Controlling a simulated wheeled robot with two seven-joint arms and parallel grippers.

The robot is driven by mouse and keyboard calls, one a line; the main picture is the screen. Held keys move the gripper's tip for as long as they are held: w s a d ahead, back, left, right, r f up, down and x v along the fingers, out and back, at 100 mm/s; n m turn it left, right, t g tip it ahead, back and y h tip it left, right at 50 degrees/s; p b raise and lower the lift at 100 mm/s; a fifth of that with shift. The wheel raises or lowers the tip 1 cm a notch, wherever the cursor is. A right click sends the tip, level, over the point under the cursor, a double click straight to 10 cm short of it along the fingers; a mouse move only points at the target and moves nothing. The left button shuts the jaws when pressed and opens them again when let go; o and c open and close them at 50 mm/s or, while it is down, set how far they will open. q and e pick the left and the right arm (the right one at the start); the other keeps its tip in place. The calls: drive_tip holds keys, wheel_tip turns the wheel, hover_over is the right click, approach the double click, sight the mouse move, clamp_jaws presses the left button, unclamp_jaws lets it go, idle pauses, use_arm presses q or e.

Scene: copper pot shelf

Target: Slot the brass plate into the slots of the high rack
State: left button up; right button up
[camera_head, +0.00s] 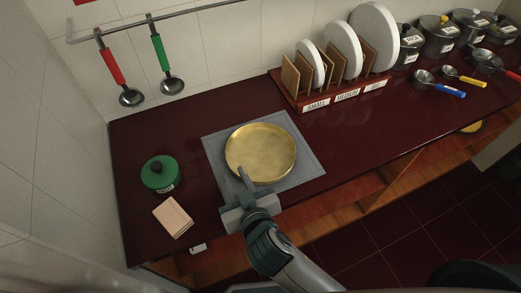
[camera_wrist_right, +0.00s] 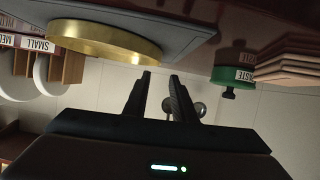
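The brass plate (camera_head: 261,153) lies flat on a grey square mat (camera_head: 306,164) on the dark red counter. It also shows in the right wrist view (camera_wrist_right: 105,40). My right gripper (camera_head: 243,178) is at the plate's near-left edge. In the right wrist view, my right gripper (camera_wrist_right: 160,76) has its fingers apart with nothing between them. A red-based rack (camera_head: 333,98) with wooden dividers stands at the back of the counter. It holds white plates, and its labels read SMALL and MEDIUM, with a third too small to read. My left gripper is out of view.
A green lidded pot (camera_head: 160,176) and a stack of tan slabs (camera_head: 173,217) stand left of the mat. Two ladles hang from a wall rail (camera_head: 200,8). Several pots and coloured-handled pans (camera_head: 440,89) stand right of the rack. The counter between mat and rack is clear.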

sight(227, 159)
drive_tip(key=shift+x, duration=1.7)
drive_tip(key=shift+p, duration=0.3)
drive_tip(key=shift+w+a+f+p, duration=0.1)
drive_tip(key=shift+w+f+p, duration=0.1)
drive_tip(key=shift+w+p, duration=0.45)
drive_tip(key=p+x, duration=0.1)
drive_tip(key=x, duration=0.2)
drive_tip(key=shift+f, duration=0.1)
drive_tip(key=shift+w+f, duration=0.25)
drive_tip(key=shift+w, duration=0.1)
clamp_jaws()
